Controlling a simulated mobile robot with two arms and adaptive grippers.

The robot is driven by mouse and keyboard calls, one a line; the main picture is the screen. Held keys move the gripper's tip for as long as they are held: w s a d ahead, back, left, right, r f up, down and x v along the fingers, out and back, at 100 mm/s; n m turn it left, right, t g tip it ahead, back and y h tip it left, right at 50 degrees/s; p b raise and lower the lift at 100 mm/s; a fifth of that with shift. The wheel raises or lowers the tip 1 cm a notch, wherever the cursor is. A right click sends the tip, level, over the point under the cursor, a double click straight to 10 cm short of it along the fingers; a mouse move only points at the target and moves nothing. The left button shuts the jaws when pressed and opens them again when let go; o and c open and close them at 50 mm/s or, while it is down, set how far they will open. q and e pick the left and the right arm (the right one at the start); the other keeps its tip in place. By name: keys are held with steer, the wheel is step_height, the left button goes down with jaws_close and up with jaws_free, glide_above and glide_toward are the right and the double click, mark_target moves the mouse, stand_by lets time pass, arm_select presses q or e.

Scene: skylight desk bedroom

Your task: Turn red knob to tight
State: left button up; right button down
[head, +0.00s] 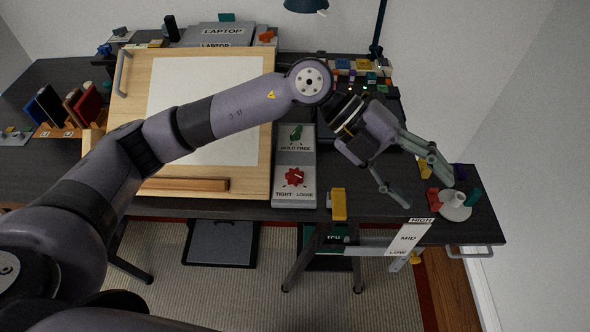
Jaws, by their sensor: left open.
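The red knob (294,177) sits on a grey panel (295,200) at the front of the desk, right of the drawing board. Labels TIGHT at its left and LOOSE at its right are printed below it. A green knob (296,135) marked HOLD and FREE is behind it on the same panel. My left gripper (424,192) is open and empty, to the right of the red knob and apart from it, above the front right part of the desk. My right gripper is not in view.
The drawing board (260,182) with white paper fills the middle of the desk, under my left arm. A white round holder (455,208) with coloured pieces is at right. A lamp (306,5) stands behind.

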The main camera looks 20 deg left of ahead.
arm_select(q)
steer(key=w+a+f+n+t+y, duration=0.1)
steer(key=w+a+f+y, duration=0.15)
steer(key=a, duration=0.25)
steer(key=w+a+f+t+y, duration=0.1)
steer(key=w+a+f+y, duration=0.1)
steer(key=w+a+y, duration=0.3)
steer(key=n+t+y, duration=0.1)
steer(key=n+y, duration=0.2)
steer(key=y, duration=0.2)
glide_toward(295, 174)
step_height(295, 174, down, 7)
steer(key=p, duration=0.6)
steer(key=shift+s+a+f, duration=0.1)
steer(key=shift+a+f, duration=0.05)
steer(key=shift+f, duration=0.8)
steer(key=shift+c, duration=0.3)
steer(key=c, duration=1.1)
